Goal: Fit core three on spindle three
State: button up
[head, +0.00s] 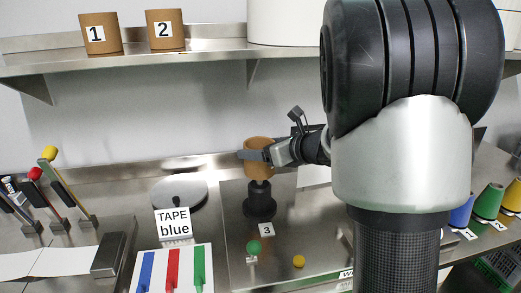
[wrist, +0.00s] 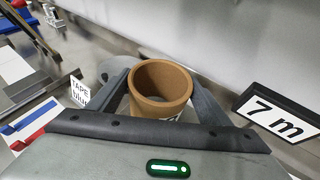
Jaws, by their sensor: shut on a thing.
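A brown cardboard core (head: 259,171) is held upright in my gripper (head: 254,155), directly over a black spindle (head: 260,201). The spindle stands on the steel counter behind a tag marked 3 (head: 266,230). The core's lower rim is at the spindle's top in the head view. I cannot tell whether the spindle's tip is inside it. In the wrist view the core (wrist: 158,103) sits between the two fingers of my gripper (wrist: 162,97), its open top facing up. Its number is not readable.
Cores marked 1 (head: 100,46) and 2 (head: 164,42) stand on the shelf (head: 210,46). A TAPE blue sign (head: 173,223) stands left of the spindle. Green (head: 254,247) and yellow (head: 299,261) knobs are in front. Levers stand at left; a 7 m sign (wrist: 279,112) shows in the wrist view.

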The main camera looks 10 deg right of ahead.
aim_at(263, 185)
jog(key=shift+f+b, duration=1.3)
jog(key=shift+f, duration=0.2)
jog(key=shift+b, duration=1.05)
dwell(0.5)
jog(key=shift+f+b, duration=4.75)
jog(key=shift+b, duration=0.65)
jog(key=o, duration=1.2)
